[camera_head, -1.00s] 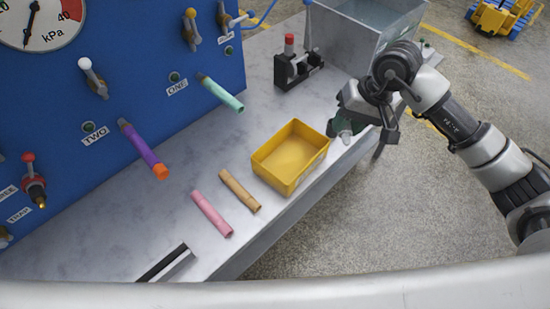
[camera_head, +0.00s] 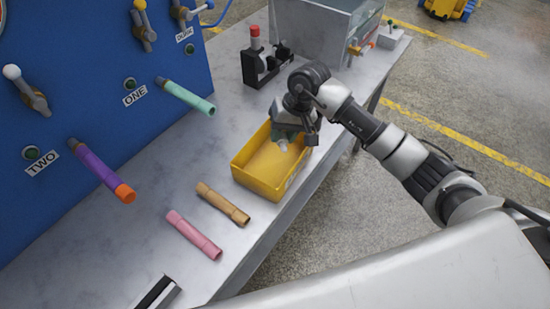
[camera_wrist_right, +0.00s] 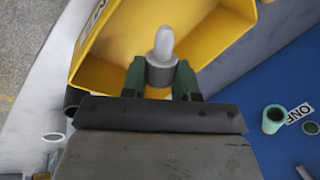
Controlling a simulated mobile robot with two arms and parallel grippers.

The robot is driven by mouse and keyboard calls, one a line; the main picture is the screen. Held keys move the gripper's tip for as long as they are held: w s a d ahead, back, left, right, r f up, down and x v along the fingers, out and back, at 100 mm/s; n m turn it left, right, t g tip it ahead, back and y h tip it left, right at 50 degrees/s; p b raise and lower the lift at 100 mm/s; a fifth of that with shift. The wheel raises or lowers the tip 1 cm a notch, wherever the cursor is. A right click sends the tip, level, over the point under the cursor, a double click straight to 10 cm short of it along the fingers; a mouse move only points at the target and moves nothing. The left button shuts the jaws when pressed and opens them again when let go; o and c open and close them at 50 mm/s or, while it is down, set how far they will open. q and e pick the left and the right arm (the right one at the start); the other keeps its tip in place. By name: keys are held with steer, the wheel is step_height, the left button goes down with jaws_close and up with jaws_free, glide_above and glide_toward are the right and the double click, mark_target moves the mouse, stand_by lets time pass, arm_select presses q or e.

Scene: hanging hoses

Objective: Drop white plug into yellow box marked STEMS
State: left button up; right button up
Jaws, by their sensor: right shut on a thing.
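The yellow box (camera_head: 266,180) stands on the grey bench near its front edge, open side up. My right gripper (camera_head: 287,141) is over the box's far right part. It is shut on the white plug (camera_head: 283,146), which points down toward the box. In the right wrist view the plug (camera_wrist_right: 163,45) has a white rounded tip and a grey collar (camera_wrist_right: 161,74) between the green fingers (camera_wrist_right: 160,80). The yellow box's wall (camera_wrist_right: 228,38) lies behind it. The STEMS marking cannot be read. My left gripper is not in view.
A pink hose piece (camera_head: 194,235) and a tan hose piece (camera_head: 223,204) lie left of the box. Purple (camera_head: 95,168) and green (camera_head: 184,94) hoses stick out from the blue panel (camera_head: 90,60). A black fixture with a red top (camera_head: 255,42) and a clear tank (camera_head: 315,30) stand behind.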

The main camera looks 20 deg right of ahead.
steer(key=shift+f, duration=0.7)
steer(key=o, duration=1)
steer(key=shift+c, duration=0.2)
steer(key=shift+r, duration=0.1)
steer(key=b+v, duration=0.2)
steer(key=v, duration=0.8)
steer(key=shift+r, duration=0.3)
steer(key=shift+d, duration=0.1)
